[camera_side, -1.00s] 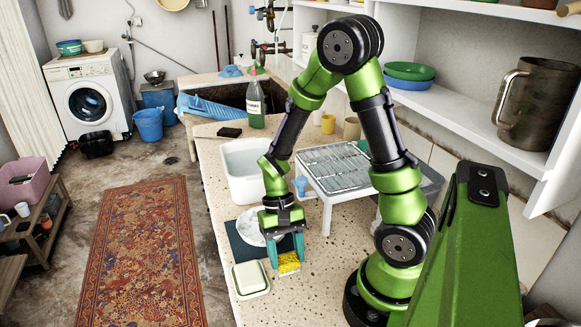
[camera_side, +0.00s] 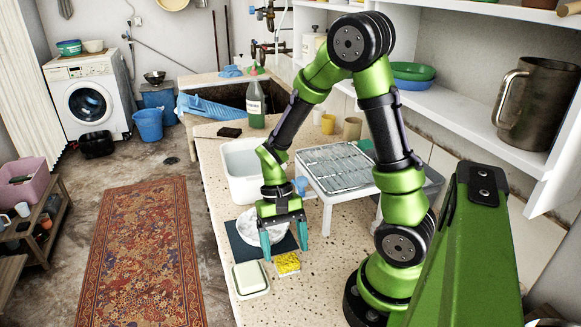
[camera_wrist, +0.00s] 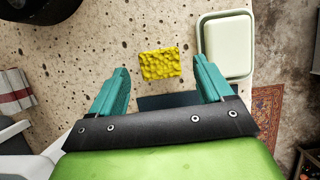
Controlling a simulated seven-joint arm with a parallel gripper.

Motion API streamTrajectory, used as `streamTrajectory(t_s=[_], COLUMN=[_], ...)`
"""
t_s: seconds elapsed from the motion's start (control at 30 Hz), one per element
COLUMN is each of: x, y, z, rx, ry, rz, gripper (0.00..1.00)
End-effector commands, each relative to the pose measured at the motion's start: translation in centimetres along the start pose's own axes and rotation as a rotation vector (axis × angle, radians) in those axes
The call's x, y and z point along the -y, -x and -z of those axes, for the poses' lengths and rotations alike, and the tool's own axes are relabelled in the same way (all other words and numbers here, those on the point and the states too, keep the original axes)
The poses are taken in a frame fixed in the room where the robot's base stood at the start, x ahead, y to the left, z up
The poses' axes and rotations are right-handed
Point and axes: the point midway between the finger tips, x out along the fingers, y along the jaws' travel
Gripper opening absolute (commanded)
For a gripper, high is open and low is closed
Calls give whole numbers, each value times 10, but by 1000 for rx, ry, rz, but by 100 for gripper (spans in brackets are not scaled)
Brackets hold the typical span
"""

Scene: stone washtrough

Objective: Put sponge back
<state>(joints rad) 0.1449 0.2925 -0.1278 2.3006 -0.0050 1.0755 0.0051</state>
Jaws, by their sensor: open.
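The yellow sponge (camera_side: 287,264) lies flat on the speckled stone counter, just right of a pale soap-dish-like tray (camera_side: 251,278). In the wrist view the sponge (camera_wrist: 160,64) lies ahead of my fingers, with the pale tray (camera_wrist: 228,46) to its right. My gripper (camera_side: 284,248) is open and empty, its teal fingers spread wide. It is raised a little above the counter, near a white plate (camera_side: 262,228) on a dark mat (camera_side: 238,243). In the wrist view my gripper (camera_wrist: 162,88) has nothing between its fingers, and the sponge is apart from them.
A white basin (camera_side: 238,180) stands behind the mat. A dish rack (camera_side: 337,168) on white legs stands to the right. A green bottle (camera_side: 255,104) and a dark block (camera_side: 229,132) are farther back. Bare counter lies right of the sponge.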

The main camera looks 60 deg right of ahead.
Motion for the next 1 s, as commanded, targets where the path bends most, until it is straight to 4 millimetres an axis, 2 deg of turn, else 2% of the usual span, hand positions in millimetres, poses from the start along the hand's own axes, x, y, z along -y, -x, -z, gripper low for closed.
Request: streamTrajectory(t_s=[0.1,0.3,0.4,0.63,0.77,1.0], x=[1,0,0,3,13,33], y=[28,69,84,102,118,152], z=[1,1,1,-5,-25,-77], rx=[-7,-6,-4,-39,-169,-533], ry=[1,-1,-1,26,120,357], rz=[4,3,2,18,81,259], gripper=[80,80,80,80,80,80])
